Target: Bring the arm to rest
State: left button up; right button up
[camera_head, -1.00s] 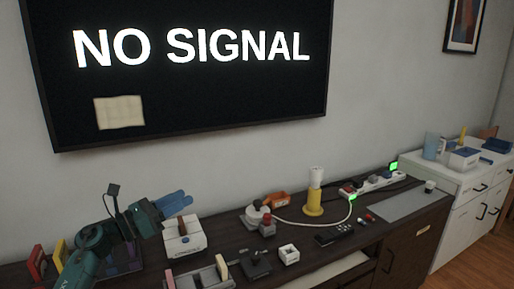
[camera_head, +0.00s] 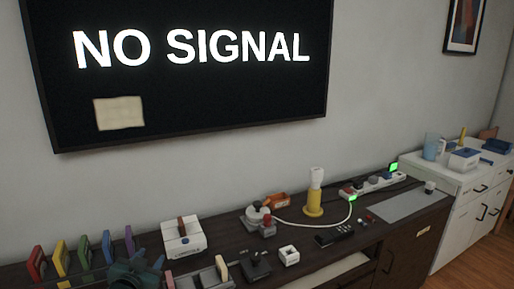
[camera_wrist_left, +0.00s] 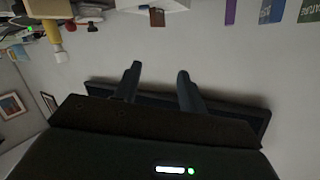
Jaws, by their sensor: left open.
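My left gripper (camera_wrist_left: 158,84) shows in the left wrist view with its two dark fingers apart and nothing between them. In the head view, a teal part of my left arm (camera_head: 130,273) shows low at the bottom left, in front of the upright coloured books; the fingers are hard to make out there. My right gripper is in neither view.
The dark cabinet (camera_head: 225,243) holds several upright coloured books (camera_head: 60,258), a white box (camera_head: 183,237), a yellow-based lamp (camera_head: 314,200) and a power strip (camera_head: 372,187). A wall screen (camera_head: 200,105) hangs behind. A white drawer unit (camera_head: 462,187) stands at the right.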

pick_arm(q)
jog(key=s+d+f+g+h, duration=0.1)
jog(key=s+d+f, duration=0.3)
jog(key=s, duration=0.6)
jog(key=s+d+f+g+h, duration=0.1)
jog(key=s+d+f, duration=0.4)
jog(key=s, duration=0.5)
jog(key=s+d+f+g+h, duration=0.1)
jog(key=s+d+f, duration=0.3)
jog(key=s, duration=0.7)
jog(key=shift+d+f+n+g, duration=0.2)
jog(key=shift+d+n+g, duration=0.1)
jog(key=shift+d+g, duration=0.4)
jog(key=shift+a, duration=0.15)
jog(key=shift+c, duration=0.2)
